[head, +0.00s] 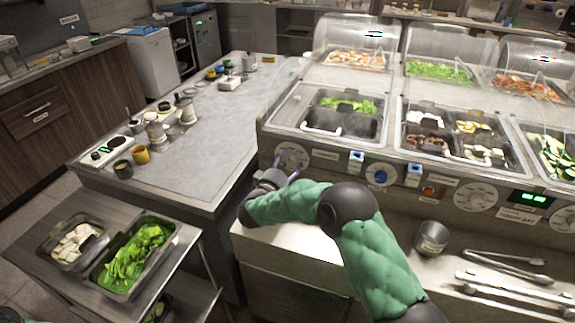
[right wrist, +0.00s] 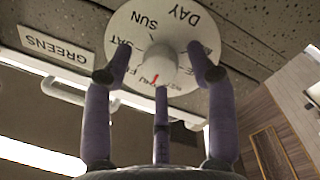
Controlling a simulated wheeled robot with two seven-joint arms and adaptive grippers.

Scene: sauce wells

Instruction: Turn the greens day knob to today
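The greens day knob is a pale knob (right wrist: 156,66) on a round white dial (right wrist: 205,32) with day names, upside down in the right wrist view. SUN, SAT and DAY are readable there; others are hidden. A red mark sits at the knob's lower edge, near partly covered lettering. A GREENS label (right wrist: 57,43) is beside the dial. In the head view the dial (head: 292,155) is on the counter's front panel. My right gripper (head: 284,174) is in front of it. Its purple fingers (right wrist: 158,72) are spread around the knob, with gaps visible at the sides. My left gripper is out of view.
A blue knob (head: 379,175) and another dial (head: 475,197) are along the same panel. A cart with a greens pan (head: 128,262) stands at left.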

